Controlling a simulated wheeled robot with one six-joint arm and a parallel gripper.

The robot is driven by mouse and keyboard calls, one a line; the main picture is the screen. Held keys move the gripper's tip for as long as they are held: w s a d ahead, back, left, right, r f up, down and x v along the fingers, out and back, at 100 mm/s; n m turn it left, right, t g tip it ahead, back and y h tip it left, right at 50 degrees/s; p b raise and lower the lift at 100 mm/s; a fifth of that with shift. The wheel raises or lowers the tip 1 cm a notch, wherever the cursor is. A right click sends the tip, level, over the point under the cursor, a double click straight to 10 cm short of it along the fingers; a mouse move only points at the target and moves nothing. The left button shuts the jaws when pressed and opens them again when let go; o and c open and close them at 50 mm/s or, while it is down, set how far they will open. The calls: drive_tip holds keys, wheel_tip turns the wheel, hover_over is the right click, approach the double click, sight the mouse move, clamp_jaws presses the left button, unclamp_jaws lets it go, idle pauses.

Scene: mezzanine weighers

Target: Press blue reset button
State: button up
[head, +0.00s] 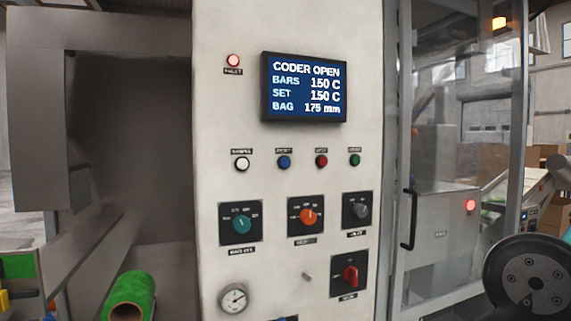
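The blue button (284,162) is small and round, on the pale upright control panel (225,110). It is second from the left in a row below the screen, with a small dark label above it that is too blurred to read surely. To its left is a white button (242,164); to its right are a red button (321,161) and a green button (355,160). Nothing covers the blue button. My gripper is not in view, so its state and its distance from the button do not show.
The screen (304,87) reads "CODER OPEN". Below the buttons are a teal knob (242,225), an orange knob (308,217), a grey knob (360,211), a red switch (350,276) and a gauge (233,298). A framed clear door with a black handle (408,218) stands right.

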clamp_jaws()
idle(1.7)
